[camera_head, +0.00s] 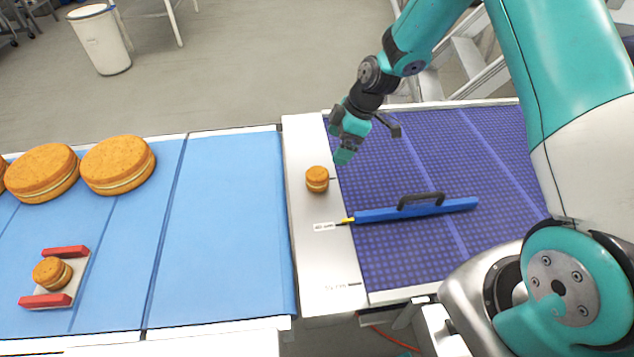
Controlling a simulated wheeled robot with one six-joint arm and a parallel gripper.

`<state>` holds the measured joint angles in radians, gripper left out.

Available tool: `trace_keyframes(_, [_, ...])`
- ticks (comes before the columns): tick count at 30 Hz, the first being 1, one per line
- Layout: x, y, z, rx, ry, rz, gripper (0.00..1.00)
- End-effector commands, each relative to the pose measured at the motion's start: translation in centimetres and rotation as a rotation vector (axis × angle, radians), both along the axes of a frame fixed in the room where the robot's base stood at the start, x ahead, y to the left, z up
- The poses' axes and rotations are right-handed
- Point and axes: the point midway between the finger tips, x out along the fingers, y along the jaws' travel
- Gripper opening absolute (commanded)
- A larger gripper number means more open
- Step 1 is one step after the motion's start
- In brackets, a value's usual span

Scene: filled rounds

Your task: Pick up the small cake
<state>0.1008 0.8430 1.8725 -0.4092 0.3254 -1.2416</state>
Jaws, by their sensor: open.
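A small round cake (317,179), golden brown with a pale filling line, sits on the light metal strip between the two belts. My gripper (368,146) is open and empty, above the purple belt, up and to the right of this cake and apart from it. Another small cake (52,273) lies at the lower left on a pale holder (73,290) with two red bars. Large filled cakes (118,166) (42,173) lie on the blue belt at the far left.
A blue bar with a black handle (416,210) and yellow tip lies across the purple belt (400,262), just right of the strip (325,265). The blue belt's (228,225) right part is bare. A white bin (102,42) stands on the floor behind.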

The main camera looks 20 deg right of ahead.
Motion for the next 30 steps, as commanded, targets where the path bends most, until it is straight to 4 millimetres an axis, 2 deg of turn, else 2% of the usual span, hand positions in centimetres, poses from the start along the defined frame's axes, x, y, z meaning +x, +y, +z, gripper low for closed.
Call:
trace_keyframes(1, [0.1,0.5,-2.0,-0.001,0.002,0.002,0.95])
trace_keyframes(7, [0.6,2.1,-5.6,-0.001,0.001,0.001,0.95])
trace_keyframes(10, [0.7,2.6,-6.6,-0.001,0.000,0.000,0.95])
trace_keyframes(17, [0.9,3.1,-7.6,-0.001,0.001,-0.001,0.95])
trace_keyframes(25, [1.5,4.6,-11.3,-0.001,0.002,-0.001,0.95])
trace_keyframes(30, [1.7,4.9,-11.7,0.000,0.000,-0.002,0.95])
